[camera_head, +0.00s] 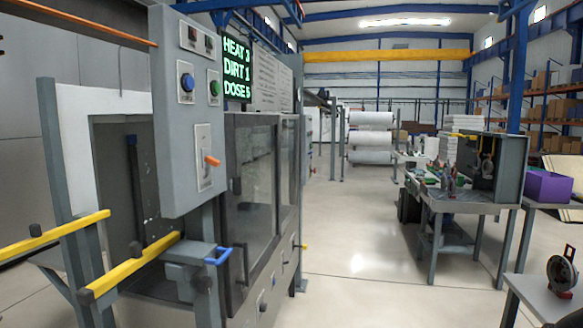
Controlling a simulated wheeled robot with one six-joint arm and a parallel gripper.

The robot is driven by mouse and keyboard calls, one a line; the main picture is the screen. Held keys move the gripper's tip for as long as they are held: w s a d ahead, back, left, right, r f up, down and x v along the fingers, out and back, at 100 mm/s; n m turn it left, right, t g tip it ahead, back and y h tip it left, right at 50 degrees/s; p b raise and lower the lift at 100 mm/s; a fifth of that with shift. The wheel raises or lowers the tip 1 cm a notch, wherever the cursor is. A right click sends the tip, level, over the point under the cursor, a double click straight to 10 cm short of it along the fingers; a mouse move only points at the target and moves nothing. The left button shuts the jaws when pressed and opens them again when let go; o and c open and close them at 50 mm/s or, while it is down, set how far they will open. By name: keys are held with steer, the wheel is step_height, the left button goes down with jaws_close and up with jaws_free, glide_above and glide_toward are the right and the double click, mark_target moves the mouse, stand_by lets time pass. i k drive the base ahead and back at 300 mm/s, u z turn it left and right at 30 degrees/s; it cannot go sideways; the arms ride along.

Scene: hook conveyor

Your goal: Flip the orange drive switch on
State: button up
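The orange drive switch (212,161) is a short lever on a pale upright plate (204,178), low on the front of a grey control box (182,110) at the left. The lever sticks out to the right of its plate. I cannot tell from its angle whether it is on or off. My gripper is not in view, and nothing covers the switch.
Above the switch are a blue button (187,82), a green button (214,88) and a lit display (236,67) reading HEAT, DIRT and DOSE. Yellow rails (135,265) jut out below left. A cluttered workbench (470,207) stands right. The middle floor is clear.

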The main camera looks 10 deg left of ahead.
mark_target(210, 159)
steer(key=z, duration=0.1)
steer(key=i, duration=0.5)
steer(key=u, duration=0.7)
steer(key=i, duration=0.75)
steer(key=u, duration=0.7)
steer(key=k, duration=0.5)
steer(key=z, duration=0.8)
steer(key=i, duration=0.7)
steer(key=u, duration=0.55)
